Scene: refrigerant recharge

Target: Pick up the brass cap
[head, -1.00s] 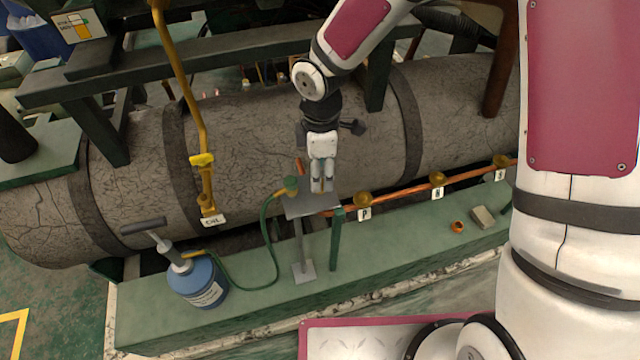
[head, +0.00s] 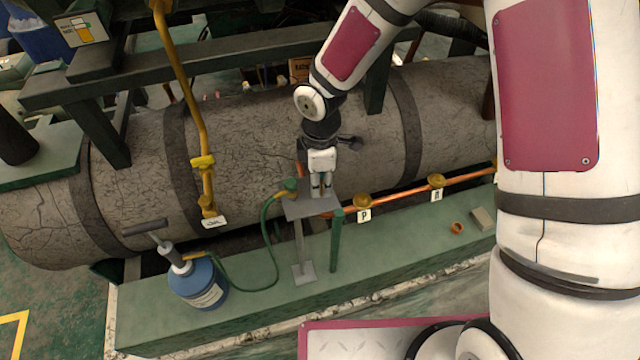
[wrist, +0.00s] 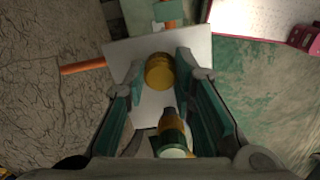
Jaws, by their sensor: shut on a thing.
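The brass cap (wrist: 160,72) shows in the wrist view as a round golden-brown piece between my fingertips. My gripper (wrist: 159,76) is shut on it from both sides, over the small grey plate (wrist: 118,52). In the head view my gripper (head: 321,192) points down at the plate (head: 298,210) on its stand. The cap is mostly hidden by the fingers there. I cannot tell whether the cap touches the plate. A brass-and-green hose fitting (wrist: 172,128) stands close beside the cap; it also shows left of my gripper in the head view (head: 290,187).
A green hose (head: 265,235) runs from the fitting to a blue pump bottle (head: 198,284). Behind is a large cracked grey tank (head: 250,135). An orange pipe (head: 400,197) with tagged valves runs right. A copper ring (head: 457,228) and grey block (head: 482,219) lie on the green bench.

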